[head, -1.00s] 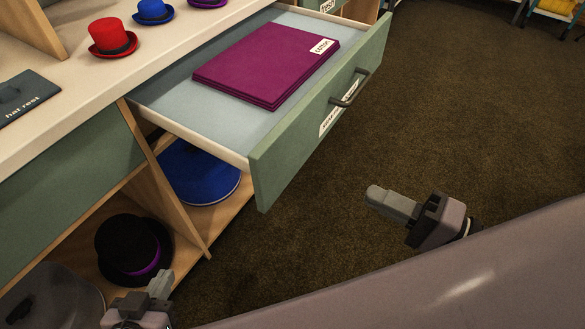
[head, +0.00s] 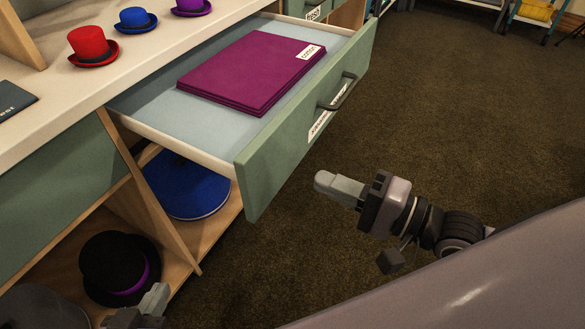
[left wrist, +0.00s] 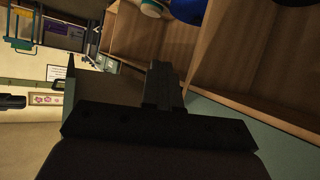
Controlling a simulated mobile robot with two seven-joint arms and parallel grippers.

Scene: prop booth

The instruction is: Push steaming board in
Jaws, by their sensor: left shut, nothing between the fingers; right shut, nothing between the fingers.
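A green-fronted drawer (head: 285,150) stands pulled out from the bench, with a dark bar handle (head: 337,92) and a white label (head: 321,124) too small to read. I see no separate steaming board. A stack of purple fabric (head: 250,72) with a white tag lies inside the drawer. My right gripper (head: 322,181) is shut and empty, in front of the drawer face and apart from it, right of its near corner. My left gripper (head: 156,296) is shut and empty, low at the bottom left near a black hat; it also shows in the left wrist view (left wrist: 162,82).
The cream bench top (head: 60,100) carries small red (head: 92,46), blue (head: 135,20) and purple hats. Below are wooden shelves with a blue hat (head: 185,188) and a black hat (head: 118,265). Brown carpet (head: 460,110) right of the drawer is clear.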

